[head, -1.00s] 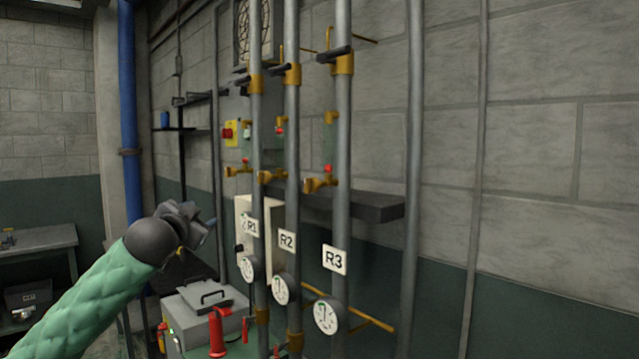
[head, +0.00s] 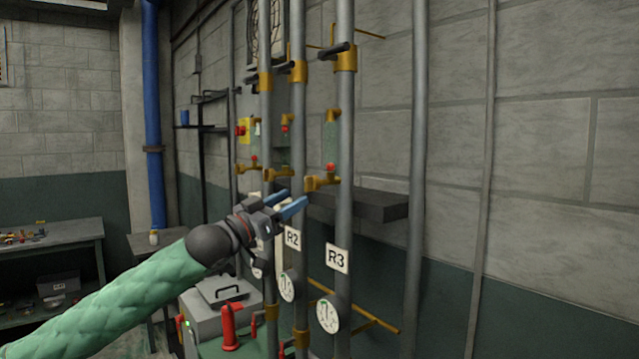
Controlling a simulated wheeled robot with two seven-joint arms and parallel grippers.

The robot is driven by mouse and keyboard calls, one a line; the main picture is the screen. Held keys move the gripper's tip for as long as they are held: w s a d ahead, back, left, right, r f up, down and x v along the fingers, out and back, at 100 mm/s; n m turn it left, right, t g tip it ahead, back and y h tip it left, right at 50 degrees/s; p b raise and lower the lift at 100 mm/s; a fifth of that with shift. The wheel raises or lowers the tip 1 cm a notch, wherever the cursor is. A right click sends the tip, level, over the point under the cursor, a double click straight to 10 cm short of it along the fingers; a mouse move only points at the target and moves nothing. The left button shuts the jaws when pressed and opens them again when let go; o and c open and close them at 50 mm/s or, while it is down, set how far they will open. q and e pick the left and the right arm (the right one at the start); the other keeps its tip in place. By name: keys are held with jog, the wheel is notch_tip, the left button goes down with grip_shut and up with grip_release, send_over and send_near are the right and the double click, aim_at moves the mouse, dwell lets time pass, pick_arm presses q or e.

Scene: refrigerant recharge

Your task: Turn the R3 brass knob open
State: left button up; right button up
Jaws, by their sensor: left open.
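The R3 pipe (head: 344,215) is the rightmost of the labelled grey pipes, with a white R3 sign (head: 337,258). A brass knob fitting (head: 318,184) sticks out to the left of this pipe, above the sign. A small red cap (head: 331,167) sits just above it. My left gripper (head: 291,203) is open and empty, its blue-tipped fingers pointing right. In the picture the fingertips are just left of and below the R3 brass knob, apart from it, in front of the R2 pipe (head: 298,130). My right gripper is out of view.
Similar brass fittings sit on R2 (head: 279,174) and R1 (head: 246,169). Black-handled brass valves, such as the upper R3 one (head: 345,60), are higher up. A gauge (head: 328,314) hangs low on R3. A dark shelf (head: 375,207) lies behind the pipes.

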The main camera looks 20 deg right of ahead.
aim_at(313, 182)
pick_arm(q)
jog(key=shift+s+a+r+g+h, duration=0.15)
jog(key=shift+s+r+g+h, duration=0.15)
jog(key=shift+s+r, duration=0.1)
jog(key=shift+n, duration=0.3)
jog(key=p+x, duration=0.3)
jog(key=x, duration=0.2)
jog(key=shift+w+r, duration=0.15)
jog(key=shift+r, duration=0.15)
jog(key=shift+f+p+x, duration=0.2)
jog(key=shift+p+x, duration=0.2)
jog(key=shift+x, duration=0.75)
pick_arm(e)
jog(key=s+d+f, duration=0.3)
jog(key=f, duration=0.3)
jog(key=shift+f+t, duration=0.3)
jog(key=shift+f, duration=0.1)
pick_arm(q)
jog(key=shift+c, duration=0.2)
jog(key=c, duration=0.9)
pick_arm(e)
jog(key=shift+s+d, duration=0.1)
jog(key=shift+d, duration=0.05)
